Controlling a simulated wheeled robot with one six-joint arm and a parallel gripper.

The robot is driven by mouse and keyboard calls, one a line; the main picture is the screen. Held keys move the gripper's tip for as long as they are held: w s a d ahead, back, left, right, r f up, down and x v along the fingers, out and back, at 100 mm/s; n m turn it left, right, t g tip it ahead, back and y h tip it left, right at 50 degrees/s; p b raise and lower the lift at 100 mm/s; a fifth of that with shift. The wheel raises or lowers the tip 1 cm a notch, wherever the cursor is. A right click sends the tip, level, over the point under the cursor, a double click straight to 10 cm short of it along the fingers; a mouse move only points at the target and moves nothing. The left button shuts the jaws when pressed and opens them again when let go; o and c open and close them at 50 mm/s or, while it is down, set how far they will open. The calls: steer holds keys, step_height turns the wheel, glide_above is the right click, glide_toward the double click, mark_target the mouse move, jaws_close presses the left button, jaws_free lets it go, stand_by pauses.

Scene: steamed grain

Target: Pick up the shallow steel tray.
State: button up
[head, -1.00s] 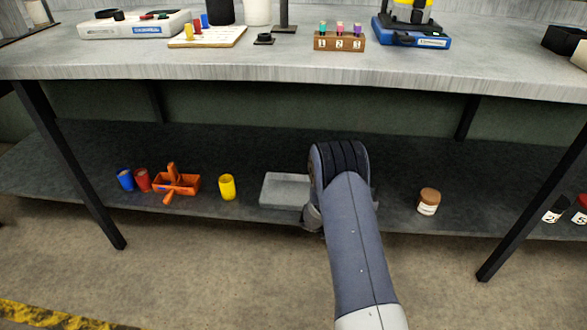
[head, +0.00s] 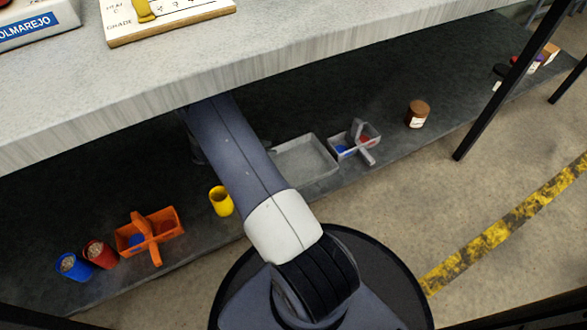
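The shallow steel tray (head: 318,178) is a grey, low-walled rectangular tray. It sits on the dark lower shelf, just right of my arm in the head view, and its inside looks empty. My arm covers its left end. My arm reaches forward from the base in front and goes in under the worktop. My gripper is not visible; the arm's far end is hidden by the arm itself and the worktop edge.
A grey carrier (head: 357,142) with blue and red contents stands close right of the tray, and a brown-lidded jar (head: 417,113) beyond it. Left are a yellow cup (head: 221,201), an orange carrier (head: 150,236), a red cup (head: 101,253) and a blue cup (head: 75,266). The worktop (head: 150,95) overhangs the shelf.

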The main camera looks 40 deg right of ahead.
steer(key=shift+d+f, duration=0.3)
steer(key=shift+d, duration=0.05)
steer(key=shift+d+r+b+x, duration=0.15)
steer(key=shift+b+x, duration=0.5)
steer(key=shift+x, duration=0.7)
steer(key=shift+d+r+b+x, duration=0.15)
steer(key=shift+b+x, duration=0.5)
steer(key=shift+x, duration=0.7)
steer(key=shift+w, duration=0.15)
jaws_close()
steer(key=shift+r, duration=0.1)
